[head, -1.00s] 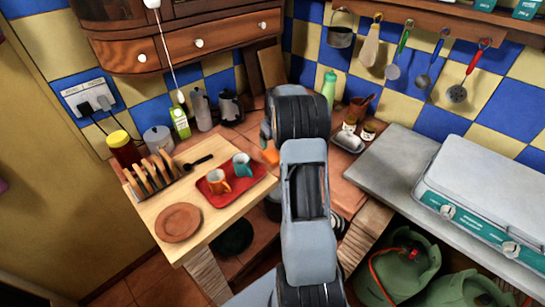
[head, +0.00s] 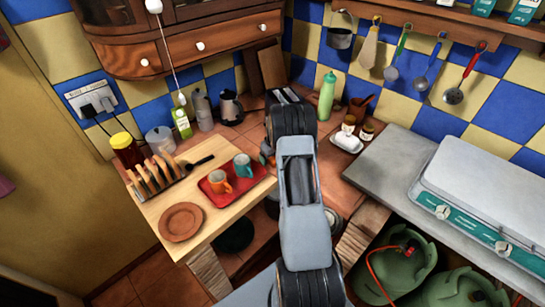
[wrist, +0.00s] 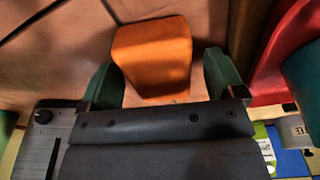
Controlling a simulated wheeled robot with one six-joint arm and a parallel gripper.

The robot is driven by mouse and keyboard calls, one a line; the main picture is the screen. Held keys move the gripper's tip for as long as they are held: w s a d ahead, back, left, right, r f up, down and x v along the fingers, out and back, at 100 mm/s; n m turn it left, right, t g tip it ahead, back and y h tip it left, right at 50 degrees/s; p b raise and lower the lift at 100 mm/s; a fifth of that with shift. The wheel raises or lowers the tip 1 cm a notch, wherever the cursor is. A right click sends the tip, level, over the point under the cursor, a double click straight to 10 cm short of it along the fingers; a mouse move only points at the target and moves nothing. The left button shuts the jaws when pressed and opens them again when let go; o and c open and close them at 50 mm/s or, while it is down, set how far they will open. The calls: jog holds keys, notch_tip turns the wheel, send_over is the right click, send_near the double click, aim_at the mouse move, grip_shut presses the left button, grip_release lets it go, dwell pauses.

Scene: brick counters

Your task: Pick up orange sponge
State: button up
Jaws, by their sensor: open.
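The orange sponge (wrist: 152,52) shows in the wrist view on the terracotta tiled counter (wrist: 60,50), just ahead of and partly between my fingers. My gripper (wrist: 160,76) is open, with one green finger on each side of the sponge's near part. I cannot tell whether either finger touches it. In the head view my arm covers most of the gripper and sponge, beside the wooden board (head: 196,244).
A toast rack (head: 158,176) and brown plate (head: 181,222) share the board. A green bottle (head: 327,97) stands behind right.

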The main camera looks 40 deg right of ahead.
jog(key=shift+f+b, duration=0.2)
jog(key=shift+b, duration=0.1)
dwell(0.4)
jog(key=shift+c, duration=0.4)
jog(key=c, duration=0.9)
